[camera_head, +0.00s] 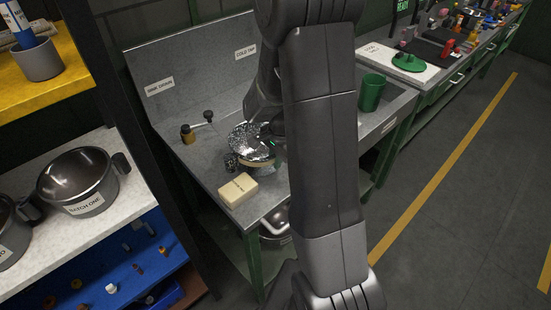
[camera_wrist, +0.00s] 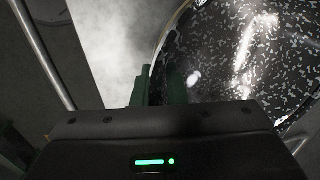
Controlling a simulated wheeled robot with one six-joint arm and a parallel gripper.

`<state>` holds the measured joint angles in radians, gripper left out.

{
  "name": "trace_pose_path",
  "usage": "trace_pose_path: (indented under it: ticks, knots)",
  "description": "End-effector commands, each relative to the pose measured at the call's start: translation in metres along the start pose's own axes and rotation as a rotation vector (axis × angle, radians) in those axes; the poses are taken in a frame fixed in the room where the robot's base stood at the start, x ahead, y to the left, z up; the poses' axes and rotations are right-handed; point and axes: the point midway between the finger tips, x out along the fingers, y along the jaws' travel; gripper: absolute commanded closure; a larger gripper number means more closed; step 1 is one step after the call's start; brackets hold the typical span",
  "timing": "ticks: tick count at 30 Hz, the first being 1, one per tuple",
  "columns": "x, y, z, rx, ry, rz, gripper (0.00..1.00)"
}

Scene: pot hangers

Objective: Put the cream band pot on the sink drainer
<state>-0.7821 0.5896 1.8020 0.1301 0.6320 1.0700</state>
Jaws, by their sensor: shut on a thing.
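The cream band pot (camera_head: 245,140) is a speckled black-and-white pot with a pale cream band low on its side, over the grey sink bench in the head view. It fills the upper right of the wrist view (camera_wrist: 240,60), shiny and speckled. My gripper (camera_head: 272,142) is at the pot's right side, shut on it; its fingers (camera_wrist: 160,85) show in the wrist view against the pot's edge. My arm hides the pot's right part and much of the bench. The drainer is not clearly seen, and I cannot tell whether the pot touches the surface.
A cream block (camera_head: 238,190) lies at the bench's front edge, close to the pot. A tap (camera_head: 203,119) stands behind on the left. A green cup (camera_head: 371,92) is right of my arm. A shelf at left holds a grey pot (camera_head: 85,180).

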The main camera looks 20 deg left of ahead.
Motion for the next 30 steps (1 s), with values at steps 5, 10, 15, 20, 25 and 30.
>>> trace_pose_path:
  ticks: [5,10,15,20,25,30]
  knots:
    - [0.0,-0.001,0.0,0.0,0.001,-0.003,1.0]
    - [0.003,0.0,0.0,0.0,0.0,0.0,0.76]
    - [0.002,0.0,0.0,0.0,0.0,0.0,0.66]
    - [0.002,0.0,0.0,0.0,0.0,0.0,0.66]
    - [-0.008,-0.001,0.0,0.0,0.001,-0.003,0.66]
    - [-0.035,-0.001,0.0,0.0,0.003,-0.006,0.66]
